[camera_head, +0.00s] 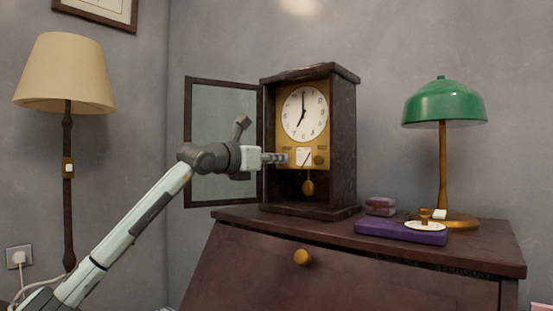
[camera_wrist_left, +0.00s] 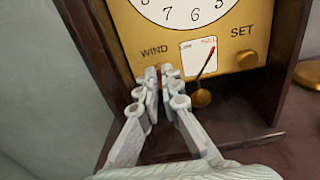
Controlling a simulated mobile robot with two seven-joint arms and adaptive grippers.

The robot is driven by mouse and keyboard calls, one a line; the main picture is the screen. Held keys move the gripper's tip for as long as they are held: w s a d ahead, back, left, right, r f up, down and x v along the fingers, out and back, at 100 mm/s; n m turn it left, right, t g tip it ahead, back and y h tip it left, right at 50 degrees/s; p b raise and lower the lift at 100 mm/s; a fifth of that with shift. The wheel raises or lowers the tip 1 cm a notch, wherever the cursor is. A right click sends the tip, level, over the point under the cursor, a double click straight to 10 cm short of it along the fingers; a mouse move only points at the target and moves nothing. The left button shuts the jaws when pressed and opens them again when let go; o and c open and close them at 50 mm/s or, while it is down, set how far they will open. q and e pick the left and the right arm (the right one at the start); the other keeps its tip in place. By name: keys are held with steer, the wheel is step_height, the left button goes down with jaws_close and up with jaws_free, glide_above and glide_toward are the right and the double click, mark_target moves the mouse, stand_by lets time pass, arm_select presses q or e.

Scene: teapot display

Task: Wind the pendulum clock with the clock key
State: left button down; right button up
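The pendulum clock (camera_head: 343,150) stands on the desk, its glass door (camera_head: 188,140) swung open to the left. Its dial (camera_head: 304,112) and brass front plate show. My left gripper (camera_head: 283,158) is at the left of that plate. In the left wrist view the fingertips (camera_wrist_left: 159,72) are close together, just below the word WIND, and cover the spot there. A narrow gap shows between the fingers; I cannot tell whether a key is between them. The pendulum (camera_head: 308,187) hangs below the plate. I cannot make out the clock key. My right gripper is not in view.
A purple book (camera_head: 385,232) and a white dish (camera_head: 432,227) with a small brass item lie right of the clock. A green lamp (camera_head: 445,103) stands behind them. A SET knob (camera_wrist_left: 246,59) is at the plate's right. A floor lamp (camera_head: 66,75) stands left.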

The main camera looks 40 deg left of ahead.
arm_select(q)
steer(key=m, duration=0.7)
steer(key=shift+d+m+p, duration=0.15)
steer(key=shift+m+p, duration=0.15)
steer(key=shift+p, duration=0.05)
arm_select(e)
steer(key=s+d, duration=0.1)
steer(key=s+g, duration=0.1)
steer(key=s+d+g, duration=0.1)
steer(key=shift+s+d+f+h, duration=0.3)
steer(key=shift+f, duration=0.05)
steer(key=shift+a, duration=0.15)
arm_select(q)
steer(key=c, duration=1.7)
jaws_free()
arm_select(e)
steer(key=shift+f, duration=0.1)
arm_select(q)
steer(key=shift+s, duration=0.15)
